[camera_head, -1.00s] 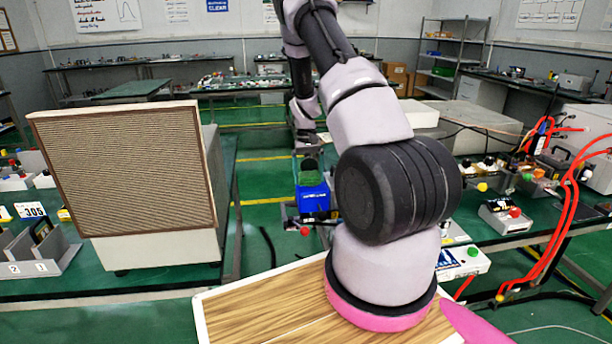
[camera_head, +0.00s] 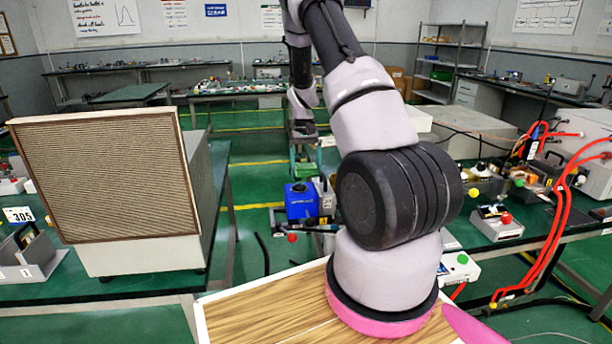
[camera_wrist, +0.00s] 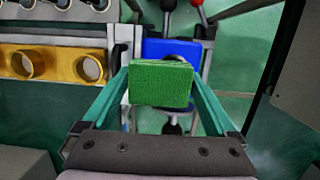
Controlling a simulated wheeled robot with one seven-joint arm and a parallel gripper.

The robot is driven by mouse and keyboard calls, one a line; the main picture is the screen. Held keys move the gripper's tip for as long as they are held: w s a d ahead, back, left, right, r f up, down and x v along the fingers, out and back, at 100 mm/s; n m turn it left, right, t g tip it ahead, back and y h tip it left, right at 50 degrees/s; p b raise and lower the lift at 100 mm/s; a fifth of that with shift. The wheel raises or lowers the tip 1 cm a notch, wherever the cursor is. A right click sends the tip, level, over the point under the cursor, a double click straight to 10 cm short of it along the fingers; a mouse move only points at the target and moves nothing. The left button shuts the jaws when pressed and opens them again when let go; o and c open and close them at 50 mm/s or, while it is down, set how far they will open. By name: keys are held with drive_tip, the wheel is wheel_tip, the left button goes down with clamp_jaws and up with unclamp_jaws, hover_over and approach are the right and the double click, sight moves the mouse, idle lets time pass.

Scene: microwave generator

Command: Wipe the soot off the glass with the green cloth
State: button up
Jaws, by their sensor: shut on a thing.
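The green cloth (camera_wrist: 161,83) is a thick, rough-textured block. My gripper (camera_wrist: 162,90) is shut on it in the wrist view, with a teal finger on each side. In the head view my gripper (camera_head: 303,148) is small, in the middle of the picture and partly dark. The cloth (camera_head: 303,168) shows there as a green patch just below it. No sooty glass can be made out in either view.
A large box with a brown ribbed front (camera_head: 100,180) stands on the left green bench. A blue box (camera_head: 300,201) is beyond my arm, and shows behind the cloth in the wrist view. Red cables (camera_head: 548,240) hang at right. Green floor lies between the benches.

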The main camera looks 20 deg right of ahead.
sight(306, 167)
drive_tip(key=shift+s+v, duration=0.15)
drive_tip(key=shift+v, duration=0.65)
drive_tip(key=shift+s+v, duration=0.2)
drive_tip(key=shift+v, duration=0.6)
drive_tip(key=shift+a, duration=0.2)
drive_tip(key=shift+s, duration=0.1)
